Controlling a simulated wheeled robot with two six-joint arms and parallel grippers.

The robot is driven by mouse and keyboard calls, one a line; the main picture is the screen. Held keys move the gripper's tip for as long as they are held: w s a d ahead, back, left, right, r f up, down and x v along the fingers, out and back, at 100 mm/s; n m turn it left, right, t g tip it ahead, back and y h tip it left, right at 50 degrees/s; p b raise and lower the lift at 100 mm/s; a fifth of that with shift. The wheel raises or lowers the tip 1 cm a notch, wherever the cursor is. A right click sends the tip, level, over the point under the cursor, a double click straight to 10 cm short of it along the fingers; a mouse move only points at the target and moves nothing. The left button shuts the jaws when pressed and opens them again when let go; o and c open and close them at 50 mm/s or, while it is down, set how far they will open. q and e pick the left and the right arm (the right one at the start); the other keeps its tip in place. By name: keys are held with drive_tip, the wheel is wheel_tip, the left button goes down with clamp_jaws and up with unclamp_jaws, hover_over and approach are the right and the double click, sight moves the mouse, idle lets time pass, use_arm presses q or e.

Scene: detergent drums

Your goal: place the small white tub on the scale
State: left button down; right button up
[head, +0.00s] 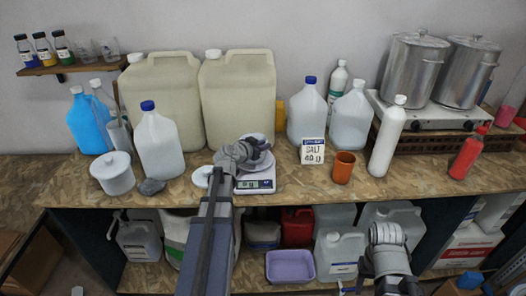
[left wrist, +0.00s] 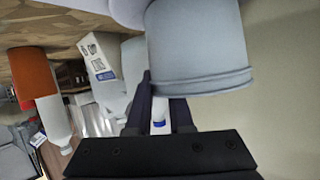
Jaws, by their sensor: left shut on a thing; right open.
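The small white tub (head: 258,137) is mostly hidden behind my left gripper (head: 262,148) in the head view. In the left wrist view the pale, round-walled tub (left wrist: 198,50) fills the upper middle at the dark fingertips (left wrist: 163,95), and my left gripper is shut on it. The tub is over the scale (head: 257,185), a low white box with a display at the counter's front. I cannot tell whether the tub touches the scale. My right gripper (head: 395,284) is low at the bottom edge, open, partly cut off and away from the counter top.
Large beige canisters (head: 238,100) stand behind.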

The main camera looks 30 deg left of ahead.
use_arm(q)
drive_tip(key=shift+f, duration=0.15)
drive_tip(key=c, duration=0.8)
unclamp_jaws()
drive_tip(key=shift+r, duration=0.35)
drive_tip(key=p+v, duration=0.5)
drive_tip(key=v, duration=0.7)
drive_tip(key=shift+f, duration=0.15)
